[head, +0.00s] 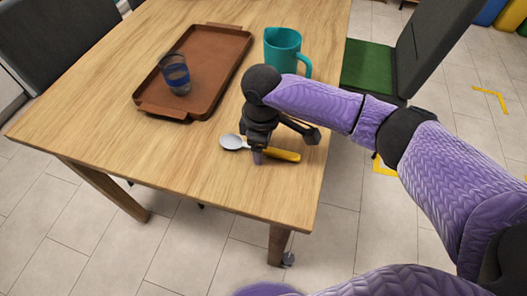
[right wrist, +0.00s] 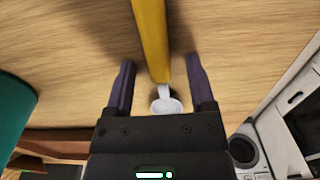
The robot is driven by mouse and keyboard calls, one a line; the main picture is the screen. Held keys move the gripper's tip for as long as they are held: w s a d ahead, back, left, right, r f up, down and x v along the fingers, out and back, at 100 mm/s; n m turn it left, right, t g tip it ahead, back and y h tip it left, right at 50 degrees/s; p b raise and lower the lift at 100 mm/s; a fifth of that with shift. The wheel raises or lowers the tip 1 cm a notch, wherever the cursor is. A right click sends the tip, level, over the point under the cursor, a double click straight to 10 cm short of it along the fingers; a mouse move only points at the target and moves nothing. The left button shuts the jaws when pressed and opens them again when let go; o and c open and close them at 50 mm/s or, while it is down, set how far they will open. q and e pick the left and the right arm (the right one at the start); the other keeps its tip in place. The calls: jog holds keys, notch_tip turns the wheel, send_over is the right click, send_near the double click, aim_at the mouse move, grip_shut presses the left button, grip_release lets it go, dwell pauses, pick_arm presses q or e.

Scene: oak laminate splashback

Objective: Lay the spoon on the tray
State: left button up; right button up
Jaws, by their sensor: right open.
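The spoon has a yellow handle (head: 284,155) and a pale metal bowl (head: 232,142). It lies on the wooden table near its front right corner. My right gripper (head: 260,155) is over the spoon, pointing down, and hides part of it in the head view. In the right wrist view my right gripper (right wrist: 160,68) is open, with the yellow handle (right wrist: 150,35) running between its fingers and the bowl (right wrist: 166,104) close to the palm. The brown tray (head: 217,60) lies farther back to the left. My left gripper is not in view.
A dark blue-banded glass (head: 176,75) stands on the tray's front left part; the tray's back half is bare. A teal pitcher (head: 283,48) stands right of the tray, behind my right gripper. The table (head: 120,150) is clear at front left. Chairs stand around it.

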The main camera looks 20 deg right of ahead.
jog(key=shift+r, duration=0.15)
grip_shut()
